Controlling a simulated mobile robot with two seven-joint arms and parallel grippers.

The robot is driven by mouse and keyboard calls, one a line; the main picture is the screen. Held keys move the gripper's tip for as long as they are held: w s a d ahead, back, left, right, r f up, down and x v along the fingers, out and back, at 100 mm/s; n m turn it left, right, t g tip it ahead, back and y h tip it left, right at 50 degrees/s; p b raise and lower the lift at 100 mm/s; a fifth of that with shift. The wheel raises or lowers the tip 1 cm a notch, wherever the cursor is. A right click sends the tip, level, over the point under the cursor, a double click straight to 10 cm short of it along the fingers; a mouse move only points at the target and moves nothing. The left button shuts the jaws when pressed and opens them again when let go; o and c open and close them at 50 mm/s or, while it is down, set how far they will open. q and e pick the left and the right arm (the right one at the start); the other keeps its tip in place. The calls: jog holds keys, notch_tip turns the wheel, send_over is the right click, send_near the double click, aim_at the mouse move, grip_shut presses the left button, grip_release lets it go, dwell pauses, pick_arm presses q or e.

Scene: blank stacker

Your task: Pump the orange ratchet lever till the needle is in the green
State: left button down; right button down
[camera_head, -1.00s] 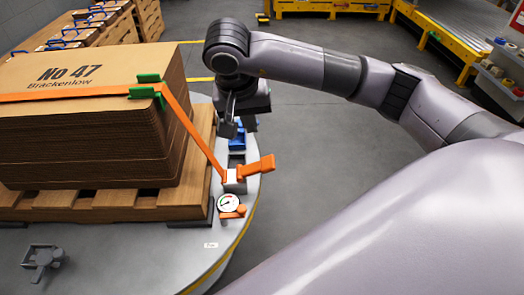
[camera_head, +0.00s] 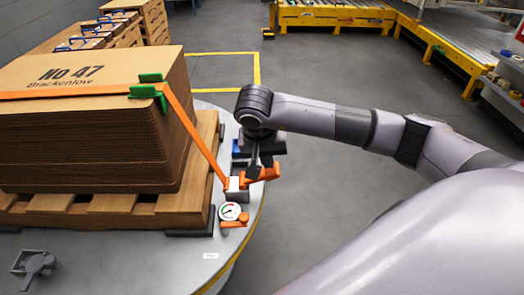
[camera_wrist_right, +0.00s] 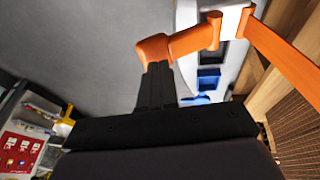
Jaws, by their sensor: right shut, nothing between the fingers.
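The orange ratchet lever (camera_head: 265,174) sticks out to the right from its pale ratchet block (camera_head: 236,184), where the orange strap (camera_head: 195,133) comes down. My right gripper (camera_head: 255,171) is shut and empty, right at the lever. In the right wrist view its closed fingertips (camera_wrist_right: 156,70) are against or very close to the knobbed outer end of the lever (camera_wrist_right: 190,42); I cannot tell whether they touch. The round gauge (camera_head: 230,211) has a white face with red and green marks; its needle is too small to read surely. My left gripper is not in view.
The strapped cardboard stack (camera_head: 85,120) stands on a wooden pallet (camera_head: 105,219) to the left, with a green corner guard (camera_head: 148,88). A blue part (camera_head: 238,147) lies behind the ratchet. A grey fitting (camera_head: 35,264) sits front left. Open floor lies to the right.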

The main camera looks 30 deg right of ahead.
jog(key=shift+s+d+f, duration=0.1)
jog(key=shift+f, duration=0.25)
